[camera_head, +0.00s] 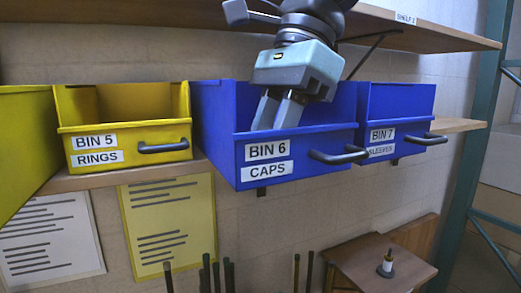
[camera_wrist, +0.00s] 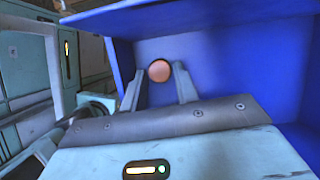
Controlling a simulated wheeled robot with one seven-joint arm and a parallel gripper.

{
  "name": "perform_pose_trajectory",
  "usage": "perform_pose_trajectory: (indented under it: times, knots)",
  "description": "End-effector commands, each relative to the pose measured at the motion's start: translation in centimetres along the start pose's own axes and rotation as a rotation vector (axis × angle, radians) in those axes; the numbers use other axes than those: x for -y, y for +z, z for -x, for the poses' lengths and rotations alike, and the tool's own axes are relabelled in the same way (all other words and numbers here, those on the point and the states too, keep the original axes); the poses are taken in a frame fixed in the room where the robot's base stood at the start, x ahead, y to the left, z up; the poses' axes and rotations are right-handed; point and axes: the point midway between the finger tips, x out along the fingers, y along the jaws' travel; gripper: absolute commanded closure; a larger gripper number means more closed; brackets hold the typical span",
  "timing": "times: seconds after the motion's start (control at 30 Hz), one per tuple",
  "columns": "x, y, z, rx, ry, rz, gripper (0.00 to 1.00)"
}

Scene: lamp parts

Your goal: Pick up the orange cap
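The orange cap (camera_wrist: 159,71) shows in the wrist view as a small round orange disc inside the blue bin. It appears between and just beyond the tips of my two fingers. In the head view the bin's front wall hides it. My gripper (camera_head: 276,112) reaches down into the blue bin labelled BIN 6 CAPS (camera_head: 305,142), its fingers partly below the rim. In the wrist view my gripper (camera_wrist: 159,86) is open, with a clear gap between the fingers. I cannot tell whether either finger touches the cap.
A yellow bin labelled BIN 5 RINGS (camera_head: 122,140) stands to the left. A blue bin labelled BIN 7 SLEEVES (camera_head: 402,122) is close on the right. An upper shelf (camera_head: 430,32) runs above the bins, near my arm. A wooden stand (camera_head: 380,265) is below right.

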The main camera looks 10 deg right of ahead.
Motion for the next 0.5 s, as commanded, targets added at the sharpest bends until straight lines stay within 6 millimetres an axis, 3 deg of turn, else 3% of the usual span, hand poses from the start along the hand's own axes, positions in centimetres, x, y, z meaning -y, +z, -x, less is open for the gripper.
perform_pose_trajectory:
  times: [0.3,0.4,0.5]
  knots:
    - [-0.02,-0.02,-0.74,0.0,0.0,0.001,0.7]
    - [-0.02,-0.02,-0.73,0.0,0.0,0.0,0.95]
    - [-0.02,-0.02,-0.72,0.0,0.0,0.0,0.95]
